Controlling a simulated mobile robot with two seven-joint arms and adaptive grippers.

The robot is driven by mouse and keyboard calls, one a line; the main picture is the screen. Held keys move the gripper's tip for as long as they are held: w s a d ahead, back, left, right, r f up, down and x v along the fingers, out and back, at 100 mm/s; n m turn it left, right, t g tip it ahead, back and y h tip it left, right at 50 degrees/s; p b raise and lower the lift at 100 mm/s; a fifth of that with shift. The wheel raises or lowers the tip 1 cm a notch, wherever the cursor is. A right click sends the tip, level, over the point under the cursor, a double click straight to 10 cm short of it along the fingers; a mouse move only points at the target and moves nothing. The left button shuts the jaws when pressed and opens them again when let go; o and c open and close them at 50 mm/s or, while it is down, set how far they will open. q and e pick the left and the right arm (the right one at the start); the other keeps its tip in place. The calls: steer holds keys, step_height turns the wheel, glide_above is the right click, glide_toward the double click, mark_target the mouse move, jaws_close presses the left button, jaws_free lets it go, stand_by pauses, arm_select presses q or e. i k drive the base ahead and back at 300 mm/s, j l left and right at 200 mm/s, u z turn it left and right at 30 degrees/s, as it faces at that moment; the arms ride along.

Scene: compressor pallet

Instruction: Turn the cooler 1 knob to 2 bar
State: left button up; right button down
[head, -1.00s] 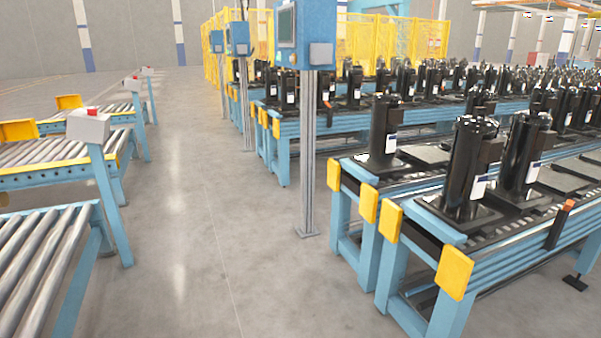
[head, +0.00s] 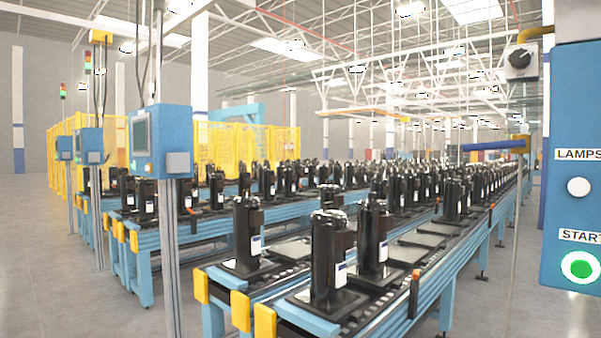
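A dark round knob (head: 520,59) with a light pointer mark sits on a grey housing with a yellow pipe, at the upper right of the head view. I cannot read a scale or a cooler label on it, so I cannot tell whether it is the cooler 1 knob or what it is set to. Neither of my grippers shows in the view.
A blue control box (head: 570,120) with LAMPS and START buttons fills the right edge. A blue lever (head: 492,146) on a yellow fitting is left of it. Conveyors with black compressors (head: 333,258) fill the middle. Open floor (head: 40,260) lies at left.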

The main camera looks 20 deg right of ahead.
mark_target(520, 59)
steer(key=z, duration=2.55)
steer(key=k+l+u, duration=0.15)
steer(key=l, duration=0.2)
steer(key=k+l+u, duration=0.15)
steer(key=k+l, duration=0.15)
